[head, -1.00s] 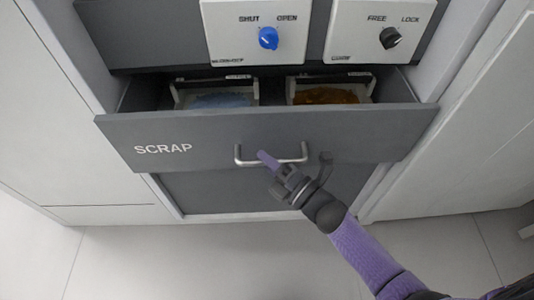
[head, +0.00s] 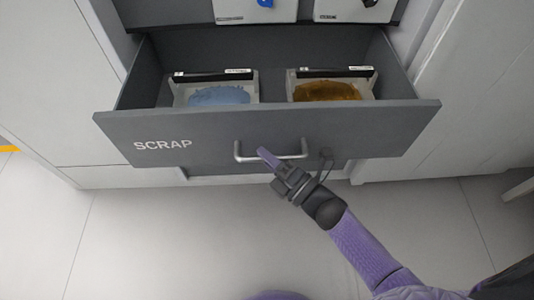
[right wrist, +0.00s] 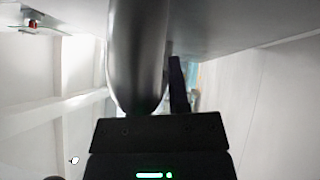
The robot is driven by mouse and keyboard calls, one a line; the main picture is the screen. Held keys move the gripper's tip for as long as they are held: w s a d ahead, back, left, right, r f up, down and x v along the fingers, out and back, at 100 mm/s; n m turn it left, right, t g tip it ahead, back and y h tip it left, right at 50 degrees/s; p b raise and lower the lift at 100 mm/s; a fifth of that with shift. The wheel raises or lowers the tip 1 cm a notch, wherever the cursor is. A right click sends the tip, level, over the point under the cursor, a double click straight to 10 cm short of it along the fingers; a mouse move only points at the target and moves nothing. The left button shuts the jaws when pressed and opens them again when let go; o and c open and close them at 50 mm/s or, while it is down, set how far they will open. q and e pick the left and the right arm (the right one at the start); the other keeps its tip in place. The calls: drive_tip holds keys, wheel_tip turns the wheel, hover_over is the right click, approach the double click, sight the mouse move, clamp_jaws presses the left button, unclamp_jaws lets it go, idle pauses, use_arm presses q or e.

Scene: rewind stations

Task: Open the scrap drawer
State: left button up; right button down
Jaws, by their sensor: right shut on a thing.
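The grey scrap drawer (head: 220,137), lettered SCRAP, stands well out of its cabinet in the head view. Its metal bar handle (head: 243,155) is on the middle of the front. My right gripper (head: 268,158) is shut on the handle. In the right wrist view the handle (right wrist: 137,55) fills the space before the gripper, and a dark finger (right wrist: 178,85) shows beside it. Inside the drawer are a bin with blue scrap (head: 219,95) and a bin with brown-orange scrap (head: 326,91). My left gripper is not in view.
Above the drawer are two white panels, one with a blue knob (head: 265,3) and one with a dark knob (head: 369,2), both cut off by the top edge. White cabinet fronts (head: 50,90) flank the drawer. The tiled floor (head: 190,240) in front is clear.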

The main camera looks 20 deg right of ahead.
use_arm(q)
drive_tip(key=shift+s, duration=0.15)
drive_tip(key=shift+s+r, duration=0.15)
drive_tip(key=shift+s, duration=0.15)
use_arm(e)
drive_tip(key=c, duration=0.6)
unclamp_jaws()
use_arm(q)
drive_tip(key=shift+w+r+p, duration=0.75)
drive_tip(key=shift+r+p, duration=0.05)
drive_tip(key=shift+p, duration=0.3)
use_arm(e)
drive_tip(key=v, duration=1)
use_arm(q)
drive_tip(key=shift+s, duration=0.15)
